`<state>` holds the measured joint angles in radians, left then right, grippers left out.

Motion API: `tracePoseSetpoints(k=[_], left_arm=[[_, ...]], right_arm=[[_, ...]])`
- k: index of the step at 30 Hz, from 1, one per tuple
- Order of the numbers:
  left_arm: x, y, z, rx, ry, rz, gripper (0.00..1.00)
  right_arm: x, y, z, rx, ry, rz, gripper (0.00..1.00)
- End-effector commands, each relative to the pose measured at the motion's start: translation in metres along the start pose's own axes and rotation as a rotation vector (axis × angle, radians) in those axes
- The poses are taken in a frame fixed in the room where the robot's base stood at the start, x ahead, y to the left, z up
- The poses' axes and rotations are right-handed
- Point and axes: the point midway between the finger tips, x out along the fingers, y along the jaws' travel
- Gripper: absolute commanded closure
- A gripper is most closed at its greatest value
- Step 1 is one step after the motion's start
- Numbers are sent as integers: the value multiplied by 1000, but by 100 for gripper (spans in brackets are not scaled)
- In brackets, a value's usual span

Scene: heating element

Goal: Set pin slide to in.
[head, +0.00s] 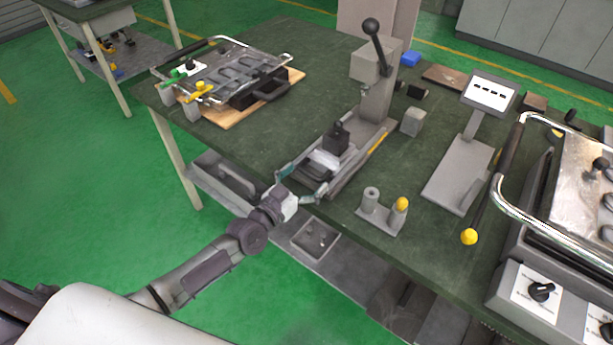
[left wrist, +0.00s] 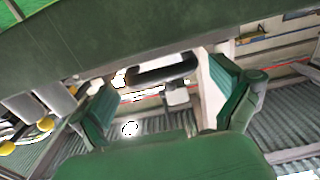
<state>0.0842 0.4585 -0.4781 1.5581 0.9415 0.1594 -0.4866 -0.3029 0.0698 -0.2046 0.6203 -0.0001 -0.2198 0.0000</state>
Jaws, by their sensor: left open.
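The likely pin slide is the light metal sliding piece (head: 323,163) with a black block and knob (head: 336,138) on it. It sits in the grey base of the lever press on the green table. My left gripper (head: 302,181) is open at the front end of this base, its fingers spread to either side, with nothing held. In the left wrist view the green fingers (left wrist: 165,103) are apart, and a dark rounded bar (left wrist: 163,70) shows beyond and between them. I cannot tell whether they touch it. My right gripper is in neither view.
The press lever (head: 376,45) stands upright behind the slide. A small stand with a yellow-topped pin (head: 400,205) is at the front right. A wooden board (head: 285,88) with a metal fixture lies at the left. A large machine (head: 545,265) fills the right.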

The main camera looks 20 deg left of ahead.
Motion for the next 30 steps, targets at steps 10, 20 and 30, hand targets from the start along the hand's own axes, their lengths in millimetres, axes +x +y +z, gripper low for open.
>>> tracePoseSetpoints(k=[10,20,30], left_arm=[[2,0,0,0,-1,0,7],[2,0,0,0,-1,0,62],[23,-1,1,1,4,-1,74]], right_arm=[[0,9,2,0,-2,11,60],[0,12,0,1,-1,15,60],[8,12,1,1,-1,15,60]])
